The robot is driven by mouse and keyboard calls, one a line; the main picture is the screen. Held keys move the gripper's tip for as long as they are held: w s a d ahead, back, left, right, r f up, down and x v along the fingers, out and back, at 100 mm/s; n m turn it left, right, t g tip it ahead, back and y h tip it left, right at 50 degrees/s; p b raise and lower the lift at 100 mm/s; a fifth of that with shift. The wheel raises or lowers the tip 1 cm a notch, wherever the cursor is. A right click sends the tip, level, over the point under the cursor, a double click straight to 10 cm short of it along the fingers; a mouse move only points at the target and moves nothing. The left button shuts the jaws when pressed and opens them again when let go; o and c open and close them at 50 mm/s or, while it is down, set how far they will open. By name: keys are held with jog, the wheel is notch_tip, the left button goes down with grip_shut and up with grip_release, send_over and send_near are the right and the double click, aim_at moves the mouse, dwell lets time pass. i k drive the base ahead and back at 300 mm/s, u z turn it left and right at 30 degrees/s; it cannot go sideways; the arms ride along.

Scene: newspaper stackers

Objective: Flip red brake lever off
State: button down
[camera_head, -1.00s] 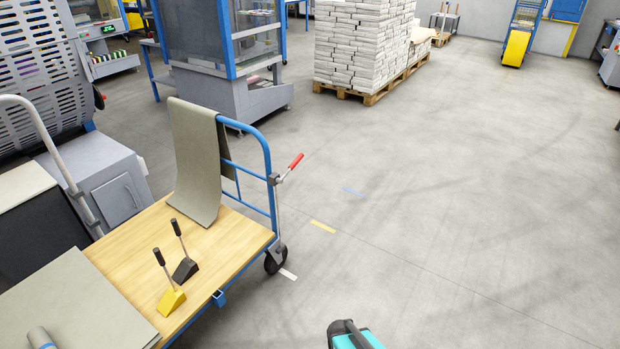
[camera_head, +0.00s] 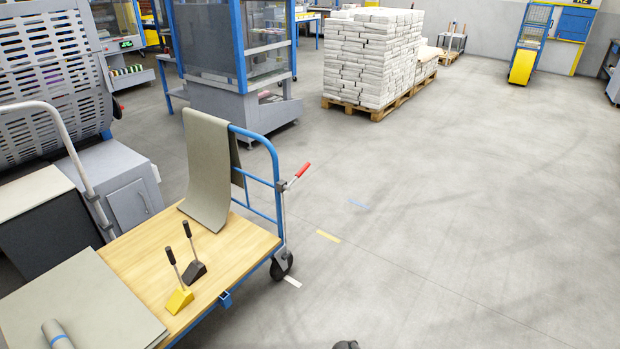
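The red brake lever (camera_head: 302,171) is a short red grip on a metal stem at the right upright of the blue cart handle (camera_head: 273,160). It tilts up and to the right, over the rear wheel (camera_head: 281,264). The cart has a wooden deck (camera_head: 235,250) and stands on the left of the view. A small dark rounded part, probably of my arm, shows at the bottom edge, apart from the cart and right of its wheel. My gripper's fingers are not in view.
On the deck are a yellow wedge (camera_head: 179,299), a dark wedge (camera_head: 195,271), both with handles, and grey sheets (camera_head: 85,300). A grey mat (camera_head: 207,175) hangs over the handle. A pallet stack (camera_head: 372,60) stands behind. The floor at right is clear.

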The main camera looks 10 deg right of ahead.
aim_at(307, 164)
jog(key=u, duration=0.2)
jog(key=i, duration=0.6)
jog(key=u, duration=0.65)
jog(key=i, duration=0.8)
jog(key=u, duration=0.15)
